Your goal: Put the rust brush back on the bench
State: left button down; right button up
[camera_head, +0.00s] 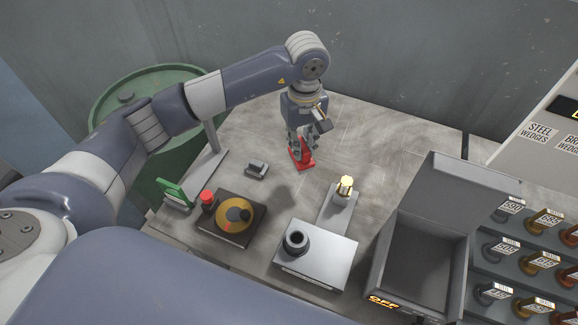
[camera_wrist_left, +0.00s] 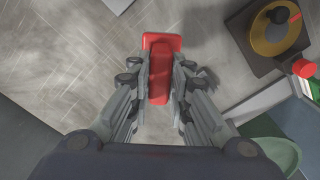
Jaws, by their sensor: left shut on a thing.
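The rust brush (camera_head: 303,162) is red and stands at the far middle of the grey bench (camera_head: 385,125). My left gripper (camera_head: 302,145) reaches down on it from above and is shut on its upper part. In the left wrist view the red brush (camera_wrist_left: 161,42) sits between the two fingers of the left gripper (camera_wrist_left: 160,88). The brush is at or just above the bench top; I cannot tell if it touches. Its bristles are hidden. My right gripper is not in view.
A small grey block (camera_head: 257,169), a dark box with a yellow disc (camera_head: 236,214), a silver device (camera_head: 318,262) and an open grey box (camera_head: 420,240) stand nearer. A green barrel (camera_head: 110,85) is at left. Bench around the brush is clear.

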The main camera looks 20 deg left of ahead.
aim_at(303, 160)
pick_arm(q)
jog(key=f, duration=0.1)
jog(key=f+p, duration=0.1)
jog(key=f, duration=0.2)
jog(key=shift+s+d+f, duration=0.15)
jog(key=shift+s+d, duration=0.15)
jog(key=shift+d, duration=0.05)
jog(key=shift+w+a+f+p, duration=0.1)
jog(key=shift+f+p, duration=0.2)
jog(key=shift+f, duration=0.35)
notch_tip(303, 160, down, 3)
jog(key=shift+f+p, duration=0.1)
jog(key=shift+p, duration=0.4)
jog(key=shift+f, duration=0.25)
jog(key=c, duration=1.5)
grip_release()
jog(key=shift+a, duration=0.1)
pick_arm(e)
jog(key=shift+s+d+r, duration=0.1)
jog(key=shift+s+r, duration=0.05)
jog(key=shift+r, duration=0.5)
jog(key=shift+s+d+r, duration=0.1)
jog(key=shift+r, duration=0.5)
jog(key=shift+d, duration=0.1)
